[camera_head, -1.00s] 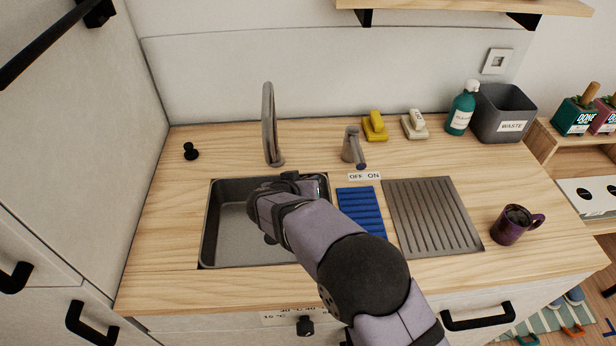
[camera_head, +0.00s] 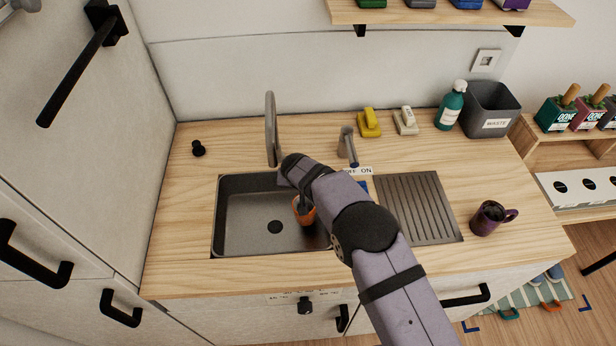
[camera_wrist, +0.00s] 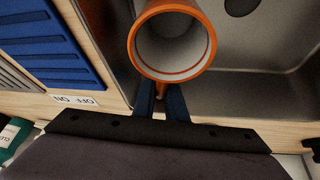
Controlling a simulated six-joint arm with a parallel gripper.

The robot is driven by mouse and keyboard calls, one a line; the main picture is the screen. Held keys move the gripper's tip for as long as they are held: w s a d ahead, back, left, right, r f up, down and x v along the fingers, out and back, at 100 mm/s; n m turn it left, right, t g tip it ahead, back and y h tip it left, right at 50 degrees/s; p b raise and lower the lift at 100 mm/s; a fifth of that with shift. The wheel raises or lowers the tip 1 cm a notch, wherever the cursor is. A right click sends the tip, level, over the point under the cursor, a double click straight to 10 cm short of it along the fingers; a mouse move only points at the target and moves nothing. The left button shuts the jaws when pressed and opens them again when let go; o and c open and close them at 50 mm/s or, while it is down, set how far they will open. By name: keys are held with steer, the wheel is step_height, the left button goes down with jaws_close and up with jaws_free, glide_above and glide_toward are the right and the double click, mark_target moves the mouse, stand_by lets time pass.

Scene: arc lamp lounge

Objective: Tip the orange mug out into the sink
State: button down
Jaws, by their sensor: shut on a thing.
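The orange mug (camera_head: 305,212) is over the right part of the sink (camera_head: 243,238), partly hidden behind my arm in the head view. In the wrist view the orange mug (camera_wrist: 172,42) shows its open mouth and pale inside; I see no contents in it. My gripper (camera_wrist: 163,95) is shut on the mug, its two blue fingers at the mug's near side. In the head view my gripper (camera_head: 303,200) is mostly hidden by my arm. The drain hole (camera_head: 275,227) lies left of the mug.
A tall faucet (camera_head: 271,125) stands behind the sink, with a lever (camera_head: 347,147) to its right. A ribbed drainboard (camera_head: 420,205) and a purple mug (camera_head: 490,217) are at the right. A blue mat (camera_wrist: 45,45) lies beside the sink. A waste bin (camera_head: 490,110) stands at the back right.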

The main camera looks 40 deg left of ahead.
steer(key=shift+s+f+g, duration=0.1)
steer(key=shift+f+g, duration=0.3)
steer(key=shift+g, duration=0.1)
steer(key=shift+r, duration=0.1)
steer(key=shift+r, duration=1.4)
